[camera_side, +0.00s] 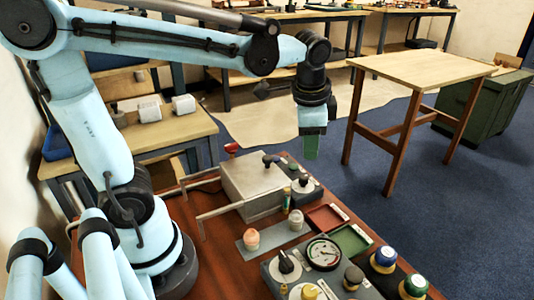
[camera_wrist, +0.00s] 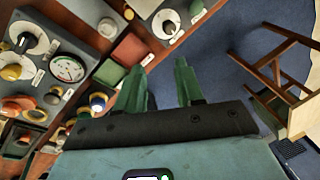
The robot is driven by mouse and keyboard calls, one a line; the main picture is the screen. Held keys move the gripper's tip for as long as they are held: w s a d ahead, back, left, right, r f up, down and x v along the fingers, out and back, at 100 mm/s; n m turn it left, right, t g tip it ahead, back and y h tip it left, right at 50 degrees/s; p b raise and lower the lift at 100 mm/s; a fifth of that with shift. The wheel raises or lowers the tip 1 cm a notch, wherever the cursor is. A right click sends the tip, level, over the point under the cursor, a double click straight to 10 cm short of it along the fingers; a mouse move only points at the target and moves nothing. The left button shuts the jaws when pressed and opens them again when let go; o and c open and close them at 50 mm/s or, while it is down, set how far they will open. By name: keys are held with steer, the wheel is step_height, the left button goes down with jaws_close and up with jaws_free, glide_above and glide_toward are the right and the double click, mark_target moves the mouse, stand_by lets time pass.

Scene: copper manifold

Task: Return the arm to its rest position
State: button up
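My gripper (camera_side: 311,150) hangs pointing down from the raised arm, to the right of and above the grey metal box (camera_side: 250,180) on the brown work table. In the wrist view my gripper (camera_wrist: 160,66) shows two green fingers standing apart. Nothing is between them, and they touch nothing that I can see. My arm is bent, with its forearm stretched across the top of the side view.
The work table holds a dial gauge (camera_side: 323,253), a red tray (camera_side: 326,217), a green tray (camera_side: 351,240) and several knobs and jars. A wooden table (camera_side: 420,70) stands beyond on blue carpet. Open floor lies between the two tables.

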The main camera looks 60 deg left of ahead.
steer(key=s+f+n+t+h, duration=0.1)
steer(key=s+f+n+t, duration=0.2)
steer(key=s+n+t, duration=0.2)
steer(key=shift+s+d+n+h, duration=0.3)
steer(key=shift+s+d+n, duration=0.1)
steer(key=shift+n, duration=0.2)
steer(key=shift+c, duration=0.2)
